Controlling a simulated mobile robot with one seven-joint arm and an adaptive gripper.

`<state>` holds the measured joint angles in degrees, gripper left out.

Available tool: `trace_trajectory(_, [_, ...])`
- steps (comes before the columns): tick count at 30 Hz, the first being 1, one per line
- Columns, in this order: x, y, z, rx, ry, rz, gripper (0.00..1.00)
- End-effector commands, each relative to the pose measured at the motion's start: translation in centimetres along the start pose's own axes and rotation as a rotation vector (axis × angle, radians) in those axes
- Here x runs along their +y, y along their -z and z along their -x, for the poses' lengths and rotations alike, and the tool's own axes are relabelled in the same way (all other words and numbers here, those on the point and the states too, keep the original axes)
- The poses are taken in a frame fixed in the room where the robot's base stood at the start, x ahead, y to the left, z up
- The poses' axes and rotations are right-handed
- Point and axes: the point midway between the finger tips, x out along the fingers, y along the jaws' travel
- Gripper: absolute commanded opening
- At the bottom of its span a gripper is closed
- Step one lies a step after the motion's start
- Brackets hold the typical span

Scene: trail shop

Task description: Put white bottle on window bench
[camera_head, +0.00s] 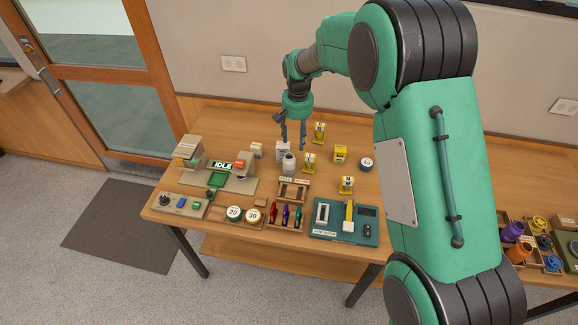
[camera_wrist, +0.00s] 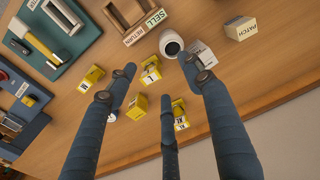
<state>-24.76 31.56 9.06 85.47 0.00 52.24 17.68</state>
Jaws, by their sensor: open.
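The white bottle (camera_head: 289,164) stands upright on the wooden table, with a dark top. It also shows in the wrist view (camera_wrist: 171,43), near the top centre. My gripper (camera_head: 294,146) points down, open and empty, close above and behind the bottle and beside a white box (camera_head: 282,149). In the wrist view my gripper (camera_wrist: 158,72) has its fingers spread, with one fingertip close to the bottle; I cannot tell whether they touch. No surface can be identified for certain as the window bench; a wooden ledge (camera_head: 12,80) shows at the far left by the glazed door.
Yellow blocks (camera_head: 309,162) stand right of the bottle. A wooden SELL/RETURN rack (camera_head: 293,190) is in front of it. The back left tabletop is clear. A dark mat (camera_head: 120,225) lies on the floor.

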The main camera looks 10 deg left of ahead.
Motion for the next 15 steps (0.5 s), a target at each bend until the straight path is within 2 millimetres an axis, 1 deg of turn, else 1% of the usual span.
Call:
trace_trajectory(1, [-0.8, 0.3, -1.4, -0.008, -0.003, 0.003, 0.51])
trace_trajectory(3, [-1.6, 0.6, -2.7, -0.016, -0.005, 0.005, 0.51])
trace_trajectory(6, [-2.3, 0.9, -3.9, -0.023, -0.007, 0.007, 0.51])
trace_trajectory(9, [-2.7, 1.0, -4.6, -0.027, -0.008, 0.008, 0.51])
trace_trajectory(15, [-2.7, 1.0, -4.7, -0.027, -0.009, 0.007, 0.51])
